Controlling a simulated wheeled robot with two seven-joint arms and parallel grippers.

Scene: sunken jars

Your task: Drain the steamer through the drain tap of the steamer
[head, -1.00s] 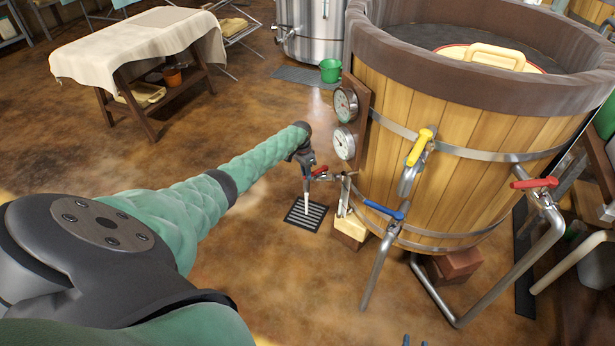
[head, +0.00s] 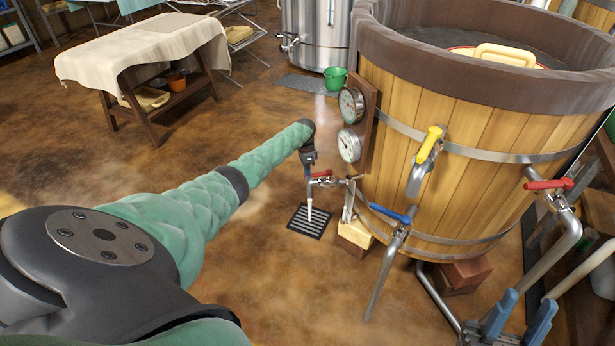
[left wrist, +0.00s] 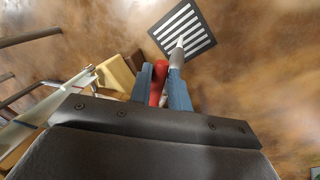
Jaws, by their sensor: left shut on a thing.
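The steamer (head: 480,130) is a large wooden tub with a dark rim and metal bands. Its red-handled drain tap (head: 322,174) sits low at its left side in the head view. My left gripper (head: 309,172) is at this tap; in the left wrist view its blue fingers (left wrist: 165,90) are shut on the red handle (left wrist: 158,80). A pale stream (head: 309,205) falls from the tap onto the floor drain grate (head: 323,225); the grate also shows in the left wrist view (left wrist: 203,38). My right gripper (head: 522,310) is open and empty at the lower right.
The steamer also carries a yellow-handled valve (head: 430,143), a blue-handled valve (head: 388,212), a red-handled valve (head: 548,184) and two gauges (head: 349,145). A green bucket (head: 335,78) stands behind. A cloth-covered table (head: 150,50) is at the back left. Floor between is clear.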

